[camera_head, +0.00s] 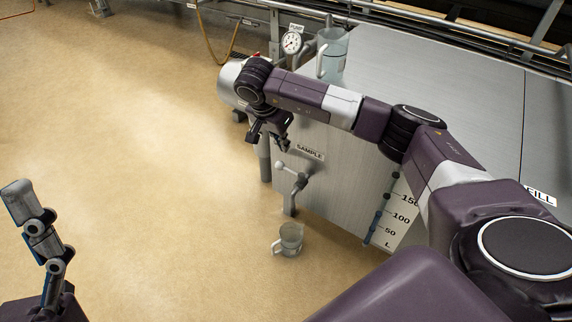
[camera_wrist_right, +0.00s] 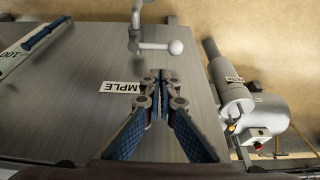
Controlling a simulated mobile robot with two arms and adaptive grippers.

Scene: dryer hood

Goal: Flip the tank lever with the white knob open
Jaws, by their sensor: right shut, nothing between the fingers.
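The tank lever's white knob (camera_head: 279,164) sits at the end of a grey handle on the sample valve (camera_head: 300,182), low on the tank's front below the SAMPLE label. In the right wrist view the knob (camera_wrist_right: 176,47) lies just beyond the fingertips and a little right of them. My right gripper (camera_head: 268,138) is shut and empty, above the knob and apart from it in the head view. Its fingertips (camera_wrist_right: 161,76) meet in the wrist view. Part of my left gripper (camera_head: 22,202) shows at the lower left, far from the lever; its opening is unclear.
The metal tank (camera_head: 350,110) fills the right side. A measuring jug (camera_head: 289,239) stands on the floor below the valve. A pressure gauge (camera_head: 291,42) and another jug (camera_head: 331,55) are at the tank's back edge. A motor (camera_wrist_right: 238,110) is beside the tank. The left floor is clear.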

